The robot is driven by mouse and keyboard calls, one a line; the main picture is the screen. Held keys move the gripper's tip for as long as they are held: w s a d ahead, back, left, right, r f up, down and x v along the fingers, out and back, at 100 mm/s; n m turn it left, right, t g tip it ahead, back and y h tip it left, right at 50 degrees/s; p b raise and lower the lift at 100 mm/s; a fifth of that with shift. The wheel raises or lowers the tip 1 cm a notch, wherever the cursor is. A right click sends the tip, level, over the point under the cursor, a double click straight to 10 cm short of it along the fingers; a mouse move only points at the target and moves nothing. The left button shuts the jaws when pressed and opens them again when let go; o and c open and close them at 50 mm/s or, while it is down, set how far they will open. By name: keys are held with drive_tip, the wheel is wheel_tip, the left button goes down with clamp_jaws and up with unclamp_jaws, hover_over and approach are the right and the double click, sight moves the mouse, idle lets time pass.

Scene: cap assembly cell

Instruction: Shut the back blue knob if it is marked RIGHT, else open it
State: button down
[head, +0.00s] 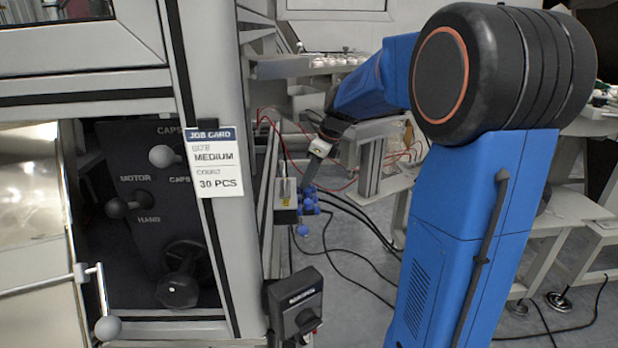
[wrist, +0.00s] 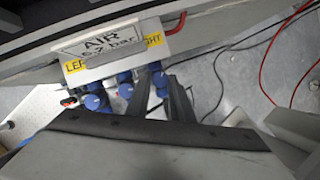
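A grey box (head: 286,212) with blue knobs (head: 304,227) is mounted on the side of the machine frame in the head view. In the wrist view its plate reads AIR (wrist: 100,45). A yellow LEFT label (wrist: 75,67) is at the plate's left and a yellow RIGHT label (wrist: 153,40), partly covered, at its right. Several blue knobs (wrist: 125,90) hang below the plate. My gripper (wrist: 158,80) has its two dark fingers apart, with a right-hand blue knob (wrist: 160,81) showing between their tips. I cannot tell whether they touch it.
A dark switch box (head: 296,302) juts from the frame below the knobs. A job card (head: 213,163) hangs on the post. Red hoses (wrist: 264,72) and black cables (head: 345,275) run nearby.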

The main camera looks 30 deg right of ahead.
drive_tip(key=n, duration=0.1)
drive_tip(key=n+g+y, duration=0.1)
drive_tip(key=n, duration=0.1)
drive_tip(key=shift+w+d+n, duration=0.15)
drive_tip(key=shift+n, duration=0.15)
drive_tip(key=shift+w+n+g, duration=0.15)
drive_tip(key=shift+n+g, duration=0.55)
drive_tip(key=shift+n, duration=1.1)
drive_tip(key=c, duration=1.6)
unclamp_jaws()
drive_tip(key=shift+y, duration=0.3)
drive_tip(key=shift+o, duration=0.2)
drive_tip(key=w+v, duration=0.1)
drive_tip(key=v, duration=1.1)
drive_tip(key=shift+s, duration=0.45)
